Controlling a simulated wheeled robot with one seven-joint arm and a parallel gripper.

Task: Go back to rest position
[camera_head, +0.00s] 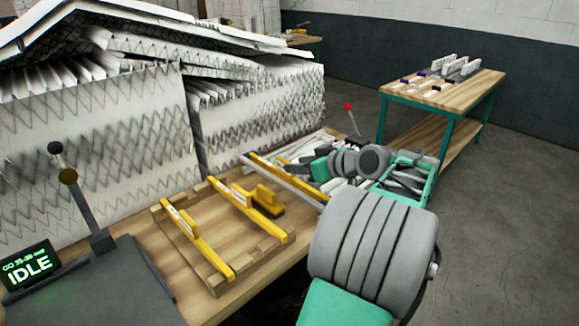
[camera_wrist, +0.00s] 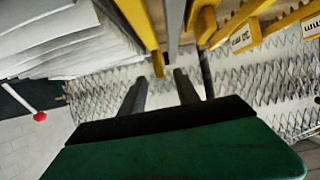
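My gripper (camera_wrist: 159,80) shows in the wrist view as two dark fingers on a green body. The fingers stand apart, and I see nothing held between them. Yellow bars (camera_wrist: 207,22) lie beyond the fingertips at the top. In the head view my arm reaches out from the lower right. Its green hand (camera_head: 321,167) is over the bench, close to the long yellow-edged fixture (camera_head: 270,175). The fingertips cannot be made out there.
Large pleated filter packs (camera_head: 95,140) fill the back left. A wooden frame with yellow bars (camera_head: 197,243) lies on the bench. A dark device with an IDLE display (camera_head: 28,268) stands at left. A green-edged crate (camera_head: 431,190) is beside my arm. A table (camera_head: 455,92) stands far right, with clear floor before it.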

